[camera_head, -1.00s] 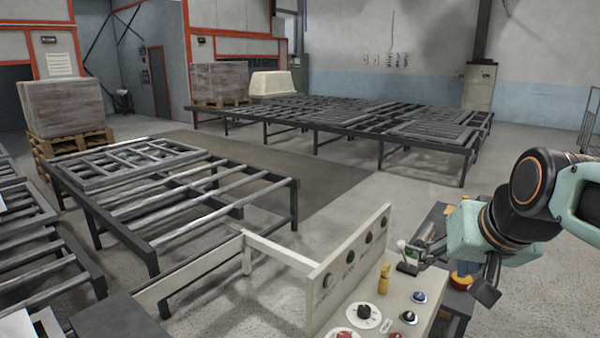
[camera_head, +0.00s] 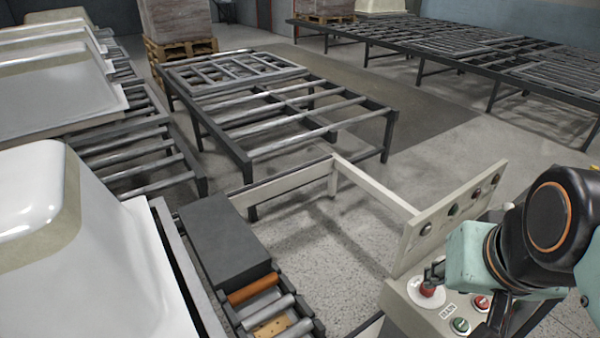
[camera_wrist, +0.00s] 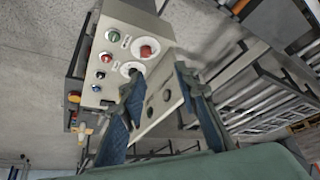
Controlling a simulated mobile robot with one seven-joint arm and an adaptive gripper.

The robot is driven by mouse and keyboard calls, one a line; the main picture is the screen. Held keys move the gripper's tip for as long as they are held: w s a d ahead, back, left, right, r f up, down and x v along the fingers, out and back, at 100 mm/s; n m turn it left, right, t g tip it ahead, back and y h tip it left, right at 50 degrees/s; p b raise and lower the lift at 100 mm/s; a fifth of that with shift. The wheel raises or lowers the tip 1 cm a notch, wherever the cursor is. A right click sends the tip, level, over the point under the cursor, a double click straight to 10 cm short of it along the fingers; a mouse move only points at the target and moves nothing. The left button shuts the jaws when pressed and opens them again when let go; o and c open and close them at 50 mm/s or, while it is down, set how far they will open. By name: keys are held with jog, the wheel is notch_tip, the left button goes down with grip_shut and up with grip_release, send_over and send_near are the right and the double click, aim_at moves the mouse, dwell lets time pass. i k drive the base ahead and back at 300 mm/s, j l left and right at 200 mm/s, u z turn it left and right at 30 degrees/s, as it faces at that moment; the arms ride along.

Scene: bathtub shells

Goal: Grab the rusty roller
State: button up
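The rusty roller (camera_head: 255,288) is a short orange-brown cylinder in the small roller frame at the bottom centre-left of the head view. It lies in front of a dark grey block (camera_head: 225,240), beside paler grey rollers (camera_head: 268,308). My gripper (camera_head: 465,295) is at the right of the head view, over the control panel and well to the right of the roller. In the wrist view my gripper (camera_wrist: 158,82) has its two blue fingers apart with nothing held between them.
A control panel (camera_head: 405,300) with buttons stands below my gripper, with an upright plate (camera_head: 447,225) behind it. White tub shells (camera_head: 60,235) fill the left. A roller table (camera_head: 240,153) stands beyond. Grey floor (camera_head: 340,250) is open in the middle.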

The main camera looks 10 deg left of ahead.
aim_at(240, 296)
jog(key=u, duration=1.2)
jog(key=k+j, duration=0.15)
jog(key=j, duration=0.25)
jog(key=l+u, duration=0.35)
jog(key=l, duration=0.5)
jog(key=k+l, duration=0.1)
jog(key=k, duration=0.65)
